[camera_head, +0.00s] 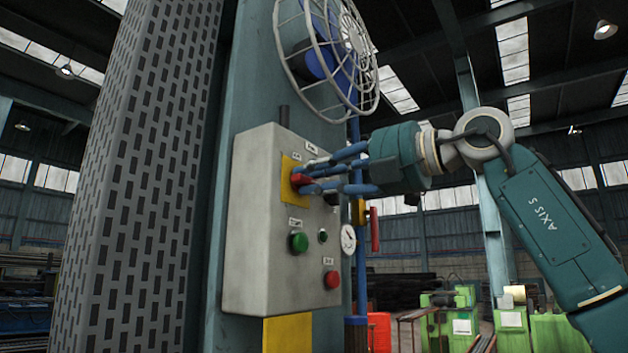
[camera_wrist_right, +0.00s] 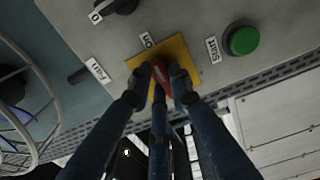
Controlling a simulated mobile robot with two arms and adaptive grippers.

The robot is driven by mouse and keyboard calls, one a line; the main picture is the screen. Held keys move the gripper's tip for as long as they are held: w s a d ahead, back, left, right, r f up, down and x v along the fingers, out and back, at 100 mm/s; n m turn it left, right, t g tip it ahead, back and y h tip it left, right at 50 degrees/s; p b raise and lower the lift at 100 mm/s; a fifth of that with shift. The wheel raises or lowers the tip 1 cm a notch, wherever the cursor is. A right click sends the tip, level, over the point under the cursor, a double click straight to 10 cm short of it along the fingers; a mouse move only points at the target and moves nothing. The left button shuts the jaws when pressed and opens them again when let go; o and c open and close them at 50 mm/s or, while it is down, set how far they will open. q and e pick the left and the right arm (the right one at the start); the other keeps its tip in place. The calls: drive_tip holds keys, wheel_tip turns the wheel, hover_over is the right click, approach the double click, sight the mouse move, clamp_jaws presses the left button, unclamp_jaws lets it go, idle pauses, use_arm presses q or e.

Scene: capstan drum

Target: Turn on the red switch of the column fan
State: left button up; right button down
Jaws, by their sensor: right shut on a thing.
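The red switch (camera_head: 299,176) sits on a yellow plate (camera_head: 287,198) on the front of a grey control box (camera_head: 250,235). My right gripper (camera_head: 304,176) reaches in from the right, its blue fingers closed around the red switch. In the right wrist view the red switch (camera_wrist_right: 162,74) shows between the fingertips (camera_wrist_right: 162,80), over the yellow plate (camera_wrist_right: 190,65), with an "On" label (camera_wrist_right: 147,39) beside it. The fingers partly hide the switch, so I cannot tell its exact position. The caged column fan (camera_head: 330,55) is above the box. My left gripper is not in view.
A green button (camera_head: 298,242) and a red button (camera_head: 331,280) sit lower on the box. A black knob (camera_wrist_right: 118,5) is near the switch. A perforated grey column (camera_head: 140,180) stands at left. Green machines (camera_head: 450,320) are in the background.

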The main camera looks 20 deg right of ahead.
idle(0.6)
drive_tip(key=c, duration=1.6)
unclamp_jaws()
drive_tip(key=shift+d, duration=0.1)
drive_tip(key=shift+o, duration=0.2)
drive_tip(key=v, duration=1.2)
drive_tip(key=shift+d, duration=0.1)
